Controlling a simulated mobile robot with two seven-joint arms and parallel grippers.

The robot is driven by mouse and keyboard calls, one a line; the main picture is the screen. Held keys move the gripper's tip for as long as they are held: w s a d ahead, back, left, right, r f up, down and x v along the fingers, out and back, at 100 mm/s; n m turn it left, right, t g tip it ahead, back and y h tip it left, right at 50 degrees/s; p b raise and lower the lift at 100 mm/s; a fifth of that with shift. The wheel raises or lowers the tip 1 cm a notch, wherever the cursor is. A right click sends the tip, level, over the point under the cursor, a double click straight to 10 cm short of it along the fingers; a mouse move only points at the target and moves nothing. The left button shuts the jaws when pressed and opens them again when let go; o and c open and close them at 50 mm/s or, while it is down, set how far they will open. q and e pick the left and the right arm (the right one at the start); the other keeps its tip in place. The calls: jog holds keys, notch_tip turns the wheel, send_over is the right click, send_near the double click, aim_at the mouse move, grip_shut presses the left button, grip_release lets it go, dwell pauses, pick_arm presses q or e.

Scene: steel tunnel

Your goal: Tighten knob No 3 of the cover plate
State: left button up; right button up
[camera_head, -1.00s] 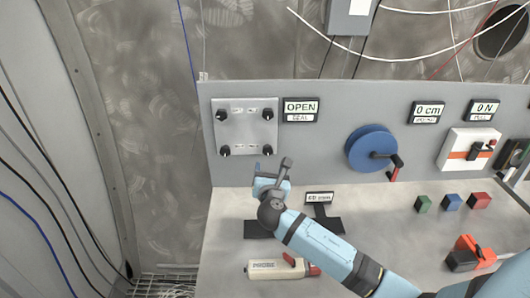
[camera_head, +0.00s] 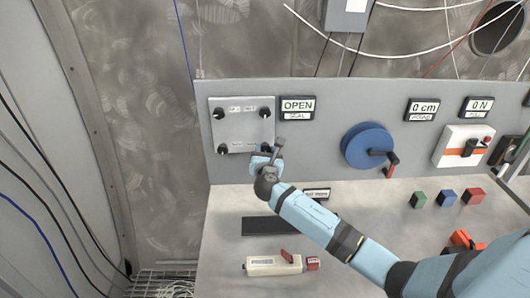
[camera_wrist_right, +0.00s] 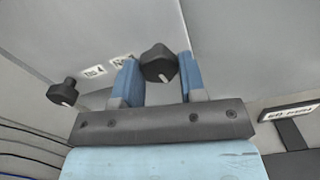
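The grey cover plate (camera_head: 243,128) is on the upright panel, with a black knob near each corner. Its lower left knob (camera_head: 222,149) is clear of my arm. My right gripper (camera_head: 266,156) is at the lower right corner and partly hides the knob there. In the right wrist view the blue fingers of this gripper (camera_wrist_right: 160,82) are apart, and a black knob (camera_wrist_right: 158,64) shows between their tips. I cannot tell whether they touch it. Another knob (camera_wrist_right: 64,92) is to the left. The small knob labels are too blurred to read surely. My left gripper is not in view.
An OPEN sign (camera_head: 297,107) is right of the plate, then a blue wheel with a crank (camera_head: 367,146). Below, a cream tool with red ends (camera_head: 273,265) and a black strip (camera_head: 268,226) lie on the bench. Coloured blocks (camera_head: 447,198) stand farther right.

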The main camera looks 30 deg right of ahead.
jog(key=shift+c, duration=1.4)
jog(key=shift+f, duration=0.1)
